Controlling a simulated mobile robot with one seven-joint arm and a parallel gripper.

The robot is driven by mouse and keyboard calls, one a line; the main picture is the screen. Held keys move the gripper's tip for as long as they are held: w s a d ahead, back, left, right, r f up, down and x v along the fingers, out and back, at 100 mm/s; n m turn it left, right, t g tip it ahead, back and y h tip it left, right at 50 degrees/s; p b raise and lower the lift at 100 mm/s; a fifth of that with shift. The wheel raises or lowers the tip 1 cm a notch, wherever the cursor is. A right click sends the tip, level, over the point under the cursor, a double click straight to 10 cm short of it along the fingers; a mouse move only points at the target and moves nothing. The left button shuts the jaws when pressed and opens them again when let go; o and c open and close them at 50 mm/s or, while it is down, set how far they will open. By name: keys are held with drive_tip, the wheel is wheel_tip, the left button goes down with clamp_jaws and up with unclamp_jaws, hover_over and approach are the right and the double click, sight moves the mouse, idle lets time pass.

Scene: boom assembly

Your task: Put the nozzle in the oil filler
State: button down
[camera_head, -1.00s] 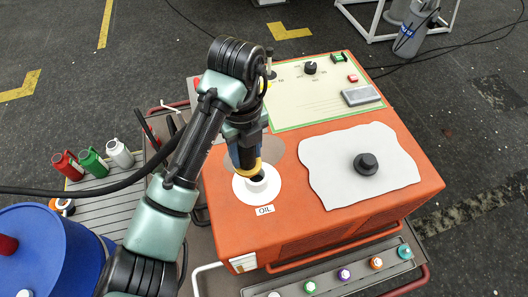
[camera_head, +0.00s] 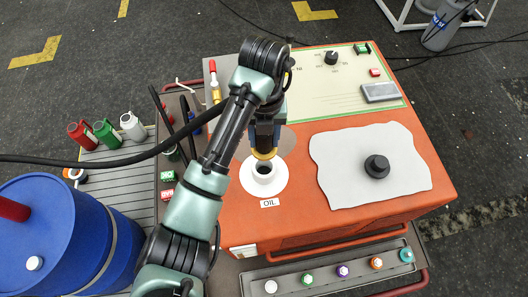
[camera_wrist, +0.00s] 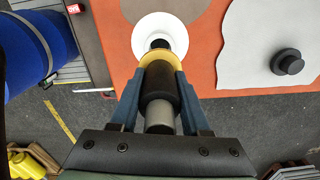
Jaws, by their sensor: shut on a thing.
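The oil filler (camera_head: 264,179) is a white upright neck with a dark opening, in a white disc on the orange machine top behind the OIL label (camera_head: 270,203). It also shows in the wrist view (camera_wrist: 146,36), just beyond my gripper's tips. My gripper (camera_head: 265,151) points down over the filler's far side. In the wrist view its blue fingers (camera_wrist: 157,78) are shut on the nozzle (camera_wrist: 158,88), a black and grey cylinder with a yellow collar. The nozzle's tip seems to overlap the filler's opening; I cannot tell whether it is inside.
A black knob (camera_head: 377,166) stands on a pale plate to the right. A control panel (camera_head: 310,80) is at the back. A blue drum (camera_head: 60,235) and several bottles (camera_head: 105,133) are at the left. A black cable runs to my arm.

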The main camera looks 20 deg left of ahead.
sight(264, 152)
drive_tip(key=shift+f, duration=2.6)
drive_tip(key=shift+f, duration=0.65)
drive_tip(key=shift+c, duration=1.8)
unclamp_jaws()
wheel_tip(264, 152, up, 13)
drive_tip(key=shift+r+p, duration=0.2)
drive_tip(key=shift+p, duration=0.85)
